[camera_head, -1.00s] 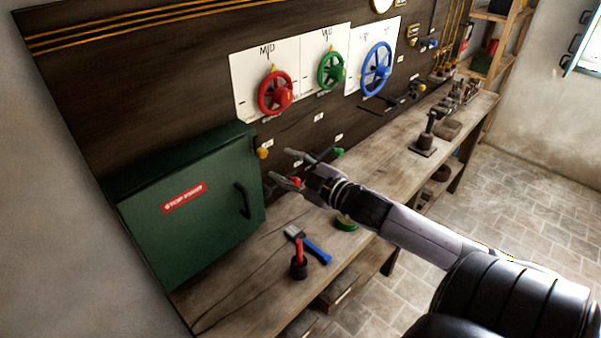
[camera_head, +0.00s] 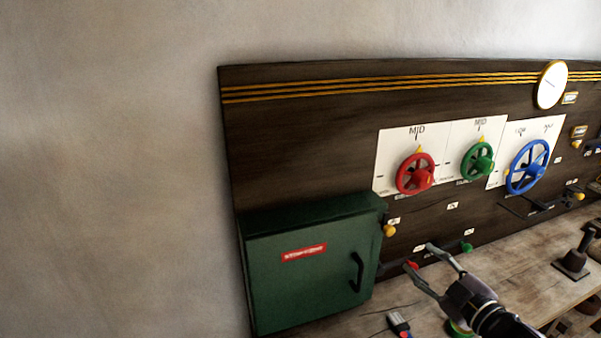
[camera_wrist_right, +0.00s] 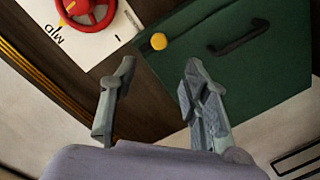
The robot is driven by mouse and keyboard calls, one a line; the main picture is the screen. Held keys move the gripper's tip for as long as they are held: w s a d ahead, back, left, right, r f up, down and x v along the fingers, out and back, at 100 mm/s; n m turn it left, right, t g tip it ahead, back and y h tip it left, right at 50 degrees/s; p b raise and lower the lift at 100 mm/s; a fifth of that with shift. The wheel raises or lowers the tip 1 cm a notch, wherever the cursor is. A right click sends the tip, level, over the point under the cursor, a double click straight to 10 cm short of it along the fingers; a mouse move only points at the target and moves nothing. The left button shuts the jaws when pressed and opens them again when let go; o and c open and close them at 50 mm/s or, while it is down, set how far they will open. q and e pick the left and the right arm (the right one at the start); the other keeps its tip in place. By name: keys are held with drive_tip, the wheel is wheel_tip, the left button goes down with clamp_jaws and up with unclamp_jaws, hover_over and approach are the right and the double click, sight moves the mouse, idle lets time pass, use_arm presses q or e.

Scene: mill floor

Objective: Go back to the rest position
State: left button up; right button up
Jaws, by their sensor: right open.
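My right gripper (camera_head: 420,262) is open and empty in the head view, at lower right, in front of the dark panel and to the right of the green cabinet (camera_head: 310,275). In the right wrist view its two fingers (camera_wrist_right: 155,85) are apart with nothing between them. Beyond them are the green cabinet (camera_wrist_right: 235,60), a yellow knob (camera_wrist_right: 158,41) and the red wheel (camera_wrist_right: 88,10). Most of my right arm lies below the head view's lower edge. My left gripper is in neither view.
A wooden bench (camera_head: 545,285) runs below the panel. A brush (camera_head: 399,324) lies on it near the cabinet. A dark lever on a base (camera_head: 577,257) stands at right. Red, green (camera_head: 477,160) and blue (camera_head: 527,166) wheels are on the panel. Bare wall (camera_head: 110,160) fills the left.

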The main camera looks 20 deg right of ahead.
drive_tip(key=s+a+f+m+g+h, duration=0.1)
drive_tip(key=s+a+f+m+g, duration=0.25)
drive_tip(key=f, duration=0.45)
drive_tip(key=s+a+f+m+g+h, duration=0.25)
drive_tip(key=s+f, duration=0.25)
drive_tip(key=f, duration=0.3)
drive_tip(key=s+a+f+m+g+y, duration=0.1)
drive_tip(key=s+a+f+g, duration=0.25)
drive_tip(key=s+a, duration=0.3)
drive_tip(key=s+a+f+m+g+y, duration=0.1)
drive_tip(key=s+a+f+g, duration=0.1)
drive_tip(key=s+a+g, duration=0.35)
wheel_tip(320, 180, down, 29)
drive_tip(key=s+b, duration=0.2)
drive_tip(key=b, duration=0.3)
drive_tip(key=s+d+f+b, duration=0.1)
drive_tip(key=s+f+b, duration=0.1)
drive_tip(key=s+f, duration=0.6)
drive_tip(key=s+d+f+b, duration=0.1)
drive_tip(key=s+f+b, duration=0.1)
drive_tip(key=s+f, duration=0.7)
wheel_tip(320, 180, down, 6)
drive_tip(key=shift+s+d+f+n+g+b, duration=0.1)
drive_tip(key=shift+s+d+n+g+b, duration=0.2)
drive_tip(key=shift+d+g+b, duration=0.1)
drive_tip(key=shift+c, duration=0.4)
